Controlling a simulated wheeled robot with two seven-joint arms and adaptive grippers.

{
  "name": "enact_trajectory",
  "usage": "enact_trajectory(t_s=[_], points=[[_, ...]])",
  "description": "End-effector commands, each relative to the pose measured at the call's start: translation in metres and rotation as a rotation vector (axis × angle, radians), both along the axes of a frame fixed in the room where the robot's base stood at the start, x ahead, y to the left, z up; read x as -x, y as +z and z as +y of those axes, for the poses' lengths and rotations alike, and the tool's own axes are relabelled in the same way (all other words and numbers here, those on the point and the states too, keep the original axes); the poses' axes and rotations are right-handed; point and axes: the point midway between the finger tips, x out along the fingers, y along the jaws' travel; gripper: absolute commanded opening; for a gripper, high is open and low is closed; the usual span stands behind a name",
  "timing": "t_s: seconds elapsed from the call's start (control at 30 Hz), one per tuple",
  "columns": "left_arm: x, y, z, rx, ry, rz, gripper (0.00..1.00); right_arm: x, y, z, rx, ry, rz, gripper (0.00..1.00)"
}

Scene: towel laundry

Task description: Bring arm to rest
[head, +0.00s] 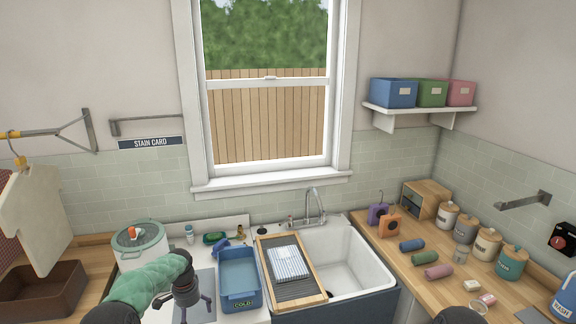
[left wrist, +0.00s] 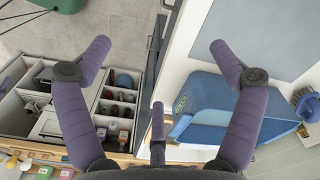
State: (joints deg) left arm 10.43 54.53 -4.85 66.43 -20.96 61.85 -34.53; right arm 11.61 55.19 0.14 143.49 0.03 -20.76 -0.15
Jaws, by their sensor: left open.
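My left gripper (head: 193,298) hangs at the end of the green-sleeved arm, in front of the counter, left of the blue COLD basin (head: 239,282). In the left wrist view its purple-padded fingers (left wrist: 160,47) are spread wide with nothing between them. A folded blue-and-white striped towel (head: 289,263) lies on the wood-framed washboard (head: 264,262) across the left part of the sink. My right gripper is not in view; only a dark part shows at the bottom edge.
A lidded pot (head: 141,247) stands behind my left arm. A brown tray (head: 42,288) sits at the left. The white sink (head: 345,262) is open at its right. Rolled cloths (head: 425,258) and jars (head: 487,244) stand on the right counter. An open divided drawer (left wrist: 118,100) lies below left.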

Motion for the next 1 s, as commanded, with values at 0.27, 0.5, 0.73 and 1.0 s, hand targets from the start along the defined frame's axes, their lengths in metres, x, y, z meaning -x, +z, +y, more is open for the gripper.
enact_trajectory(t_s=[0.27, 0.5, 0.73, 1.0], points=[[0.018, -0.060, -0.031, 0.056, 0.035, 0.001, 0.93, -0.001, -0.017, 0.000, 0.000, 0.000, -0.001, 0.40], [0.053, -0.133, -0.074, 0.133, 0.106, 0.004, 0.93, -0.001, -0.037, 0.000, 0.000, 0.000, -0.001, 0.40], [0.133, -0.231, -0.137, 0.244, 0.267, 0.029, 0.93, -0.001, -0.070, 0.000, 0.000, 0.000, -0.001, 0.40], [0.257, -0.307, -0.194, 0.323, 0.524, 0.079, 0.93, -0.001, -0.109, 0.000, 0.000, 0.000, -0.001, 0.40]])
